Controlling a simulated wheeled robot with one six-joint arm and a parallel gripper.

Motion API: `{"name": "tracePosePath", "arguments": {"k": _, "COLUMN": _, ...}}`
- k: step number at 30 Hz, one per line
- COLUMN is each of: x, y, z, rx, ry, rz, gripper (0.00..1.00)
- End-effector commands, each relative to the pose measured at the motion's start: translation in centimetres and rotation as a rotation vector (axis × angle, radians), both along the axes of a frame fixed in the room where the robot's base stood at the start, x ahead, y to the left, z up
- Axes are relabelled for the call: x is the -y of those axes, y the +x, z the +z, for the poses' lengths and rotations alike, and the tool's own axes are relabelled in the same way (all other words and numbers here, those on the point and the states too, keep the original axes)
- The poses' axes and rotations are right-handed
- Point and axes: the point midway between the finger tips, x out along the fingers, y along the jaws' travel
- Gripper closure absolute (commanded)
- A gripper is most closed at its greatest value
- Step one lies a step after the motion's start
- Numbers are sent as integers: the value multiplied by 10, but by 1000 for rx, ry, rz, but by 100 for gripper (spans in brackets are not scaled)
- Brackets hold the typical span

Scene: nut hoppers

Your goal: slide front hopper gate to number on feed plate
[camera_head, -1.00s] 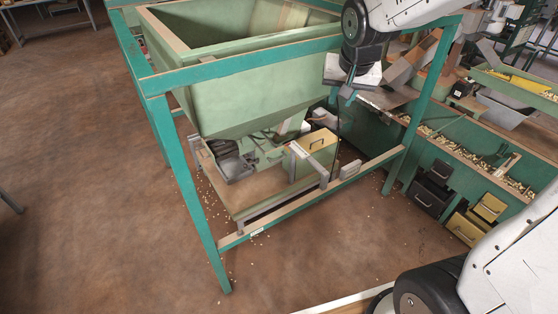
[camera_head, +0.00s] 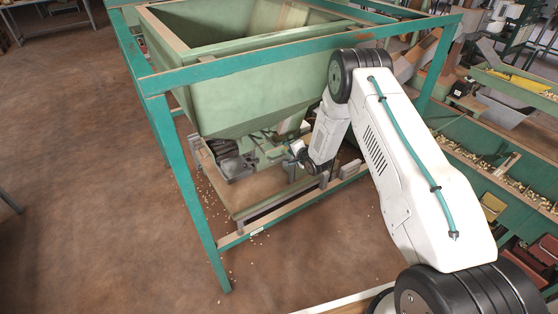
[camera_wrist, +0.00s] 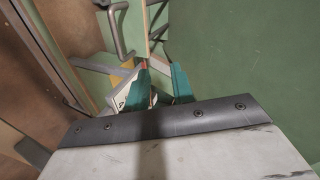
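The pale green front hopper (camera_head: 255,90) hangs in a teal frame. My gripper (camera_head: 293,160) is low beneath the hopper's right side, and my arm covers most of the gate area in the head view. In the wrist view, my gripper's two teal fingers (camera_wrist: 160,84) stand apart with a gap between them. A grey bar handle (camera_wrist: 116,32) on a flat panel, perhaps the gate, lies beyond them at upper left. A white labelled piece (camera_wrist: 124,94) sits beside the left finger. I cannot read a number or tell whether a finger touches it.
The teal frame's lower front rail (camera_head: 285,212) runs below my gripper. A wooden board (camera_head: 265,187) lies under the hopper. In the wrist view, a large green surface (camera_wrist: 245,50) is close on the right. A teal bench with nuts stands at right. Open floor lies left.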

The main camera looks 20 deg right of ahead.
Motion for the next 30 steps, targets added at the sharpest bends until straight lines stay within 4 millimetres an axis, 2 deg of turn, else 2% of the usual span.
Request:
{"name": "tracePosePath", "arguments": {"k": 1, "x": -3, "y": -6, "z": -24, "rx": 18, "ry": 54, "rz": -1, "gripper": 76}}
{"name": "tracePosePath", "arguments": {"k": 3, "x": -7, "y": -12, "z": -45, "rx": 47, "ry": 126, "rz": 0, "gripper": 76}}
{"name": "tracePosePath", "arguments": {"k": 6, "x": -11, "y": -20, "z": -66, "rx": 78, "ry": 202, "rz": 2, "gripper": 76}}
{"name": "tracePosePath", "arguments": {"k": 8, "x": -13, "y": -23, "z": -72, "rx": 90, "ry": 232, "rz": 4, "gripper": 76}}
{"name": "tracePosePath", "arguments": {"k": 13, "x": -18, "y": -18, "z": -81, "rx": 103, "ry": 264, "rz": 7, "gripper": 76}}
{"name": "tracePosePath", "arguments": {"k": 24, "x": -34, "y": 34, "z": -92, "rx": 103, "ry": 263, "rz": 6, "gripper": 76}}
{"name": "tracePosePath", "arguments": {"k": 30, "x": -38, "y": 46, "z": -95, "rx": 102, "ry": 262, "rz": 6, "gripper": 76}}
